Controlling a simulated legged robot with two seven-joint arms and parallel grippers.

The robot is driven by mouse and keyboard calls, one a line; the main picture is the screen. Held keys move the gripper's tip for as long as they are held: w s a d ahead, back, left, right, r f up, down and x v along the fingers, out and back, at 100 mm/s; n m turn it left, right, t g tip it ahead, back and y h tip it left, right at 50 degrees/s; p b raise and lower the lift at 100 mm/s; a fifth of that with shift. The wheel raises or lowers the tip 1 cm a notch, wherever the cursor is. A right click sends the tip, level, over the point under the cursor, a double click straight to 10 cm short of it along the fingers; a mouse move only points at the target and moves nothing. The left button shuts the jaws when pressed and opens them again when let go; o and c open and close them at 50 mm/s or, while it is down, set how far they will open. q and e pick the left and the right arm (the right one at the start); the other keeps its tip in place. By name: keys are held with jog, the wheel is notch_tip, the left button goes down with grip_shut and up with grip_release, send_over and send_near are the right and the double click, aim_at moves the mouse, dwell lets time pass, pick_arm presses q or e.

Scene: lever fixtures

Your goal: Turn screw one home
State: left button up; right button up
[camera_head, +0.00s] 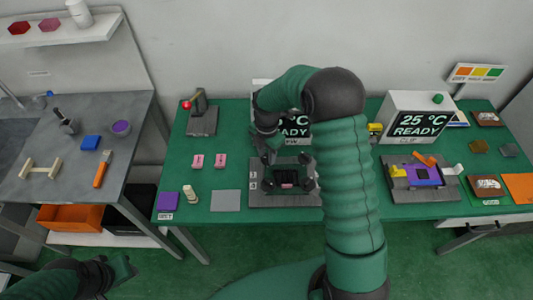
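A grey fixture plate (257,199) lies on the green bench in the middle, carrying a dark block (287,180) with several dark round knobs at its corners. The screws are too small to tell one from another. My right gripper (270,153) points down at the far left part of the dark block, close to a far knob. Whether it touches that knob, and whether its fingers are shut, I cannot tell. My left gripper (123,269) is low at the left, away from the benches, and its fingers are unclear.
A display box (292,124) behind the fixture is partly hidden by my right arm. Another display (421,122) and a second fixture (423,175) stand right. A red-knobbed lever (202,118), pink blocks (197,161) and a bare grey pad (226,201) lie left.

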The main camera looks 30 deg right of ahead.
jog(key=shift+a, duration=0.1)
grip_shut()
